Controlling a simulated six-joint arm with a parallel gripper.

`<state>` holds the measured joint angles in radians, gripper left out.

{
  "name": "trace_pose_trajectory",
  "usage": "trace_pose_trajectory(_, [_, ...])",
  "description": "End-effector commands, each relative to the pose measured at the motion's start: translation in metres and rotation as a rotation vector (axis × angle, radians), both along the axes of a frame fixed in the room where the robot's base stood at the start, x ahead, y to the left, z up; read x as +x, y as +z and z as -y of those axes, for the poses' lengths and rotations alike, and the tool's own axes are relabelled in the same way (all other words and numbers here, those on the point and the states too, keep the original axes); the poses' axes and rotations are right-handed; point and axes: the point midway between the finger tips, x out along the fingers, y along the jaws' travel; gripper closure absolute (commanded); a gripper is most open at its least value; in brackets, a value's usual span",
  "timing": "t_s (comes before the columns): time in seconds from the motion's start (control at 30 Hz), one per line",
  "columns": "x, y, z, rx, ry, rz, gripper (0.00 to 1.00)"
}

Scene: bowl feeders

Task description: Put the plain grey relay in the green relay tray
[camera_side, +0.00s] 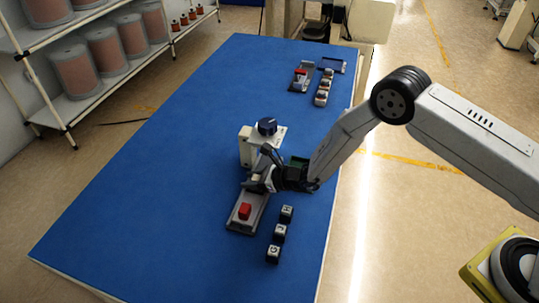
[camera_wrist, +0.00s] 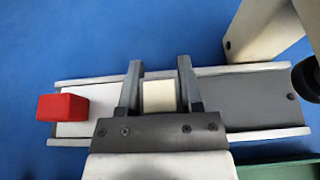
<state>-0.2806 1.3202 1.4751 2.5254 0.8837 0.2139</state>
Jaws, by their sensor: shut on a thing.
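My gripper (camera_wrist: 158,78) is low over a grey track, its two fingers on either side of a plain pale block, the relay (camera_wrist: 158,95). The relay looks cream rather than grey and has no mark on top. It sits between the fingers over the track (camera_wrist: 250,100); I cannot tell if it still touches it. In the side view my gripper (camera_side: 262,180) hides the relay. The green relay tray (camera_side: 297,163) is partly hidden behind my wrist; its edge shows at the lower right of the wrist view (camera_wrist: 280,171).
A red block (camera_side: 244,211) sits at the track's near end. Several marked dark-and-white cubes (camera_side: 280,232) stand in a row to its right. Another track and row (camera_side: 301,76) are far back. The blue table's left is clear.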

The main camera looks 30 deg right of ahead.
Motion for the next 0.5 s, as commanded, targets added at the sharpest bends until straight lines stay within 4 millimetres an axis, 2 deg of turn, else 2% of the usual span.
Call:
trace_pose_trajectory(0.13, [0.0000, -0.0034, 0.0000, 0.000, 0.000, 0.000, 1.00])
trace_pose_trajectory(0.17, [0.0000, -0.0034, 0.0000, 0.000, 0.000, 0.000, 0.47])
trace_pose_trajectory(0.2, [0.0000, -0.0031, 0.0000, 0.000, 0.000, 0.000, 0.35])
trace_pose_trajectory(0.27, [0.0000, -0.0031, 0.0000, 0.000, 0.000, 0.000, 0.19])
trace_pose_trajectory(0.5, [-0.0002, -0.0030, 0.0000, 0.000, 0.000, 0.000, 0.19])
